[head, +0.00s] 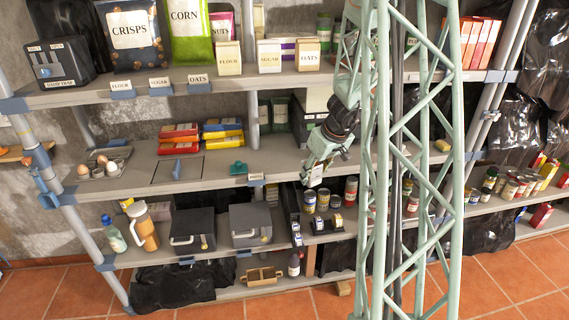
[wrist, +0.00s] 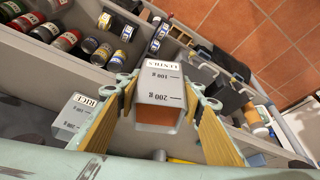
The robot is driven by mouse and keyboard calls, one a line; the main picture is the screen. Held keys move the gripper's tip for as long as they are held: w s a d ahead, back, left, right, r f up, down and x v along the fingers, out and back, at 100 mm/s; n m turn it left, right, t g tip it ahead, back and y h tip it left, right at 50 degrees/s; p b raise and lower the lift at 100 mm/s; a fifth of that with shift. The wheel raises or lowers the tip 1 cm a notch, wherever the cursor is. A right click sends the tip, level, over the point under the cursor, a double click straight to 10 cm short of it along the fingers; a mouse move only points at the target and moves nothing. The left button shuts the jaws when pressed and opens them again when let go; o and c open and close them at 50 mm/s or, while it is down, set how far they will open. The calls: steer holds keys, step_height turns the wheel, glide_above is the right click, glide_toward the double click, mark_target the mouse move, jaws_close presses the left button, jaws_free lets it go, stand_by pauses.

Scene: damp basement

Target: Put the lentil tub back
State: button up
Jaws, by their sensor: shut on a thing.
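The lentil tub (wrist: 160,85) is a clear tub with a white label, a gram scale and orange-brown contents. My gripper (wrist: 162,108) is shut on it, with a yellow-padded finger on each side. In the head view my gripper (head: 318,160) is in front of the middle shelf (head: 215,177), and the tub (head: 314,178) shows small and pale below it. A tub marked rice (wrist: 74,116) stands beside the left finger in the wrist view. My green lattice mast hides part of the shelves in the head view.
A teal object (head: 238,168) and a label holder (head: 255,178) are on the middle shelf. Cans (head: 322,199) and dark boxes (head: 250,224) fill the lower shelf.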

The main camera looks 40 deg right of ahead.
steer(key=shift+w+d+p, duration=0.3)
steer(key=shift+w+p, duration=0.85)
steer(key=shift+w, duration=1.15)
steer(key=shift+w+d+p, duration=0.3)
steer(key=shift+w+p, duration=0.85)
steer(key=shift+w, duration=1.2)
steer(key=shift+w+d+p, duration=0.3)
steer(key=shift+w+p, duration=0.85)
steer(key=shift+w, duration=1.15)
steer(key=shift+w, duration=0.1)
steer(key=shift+w+d+p, duration=0.15)
steer(key=shift+w+p, duration=0.35)
steer(key=shift+w, duration=0.4)
steer(key=shift+w+d+p, duration=0.1)
steer(key=shift+w+p, duration=0.4)
steer(key=shift+w, duration=0.5)
steer(key=shift+f, duration=0.75)
steer(key=shift+f, duration=0.1)
steer(key=o, duration=1)
steer(key=shift+o, duration=0.2)
steer(key=shift+r, duration=0.2)
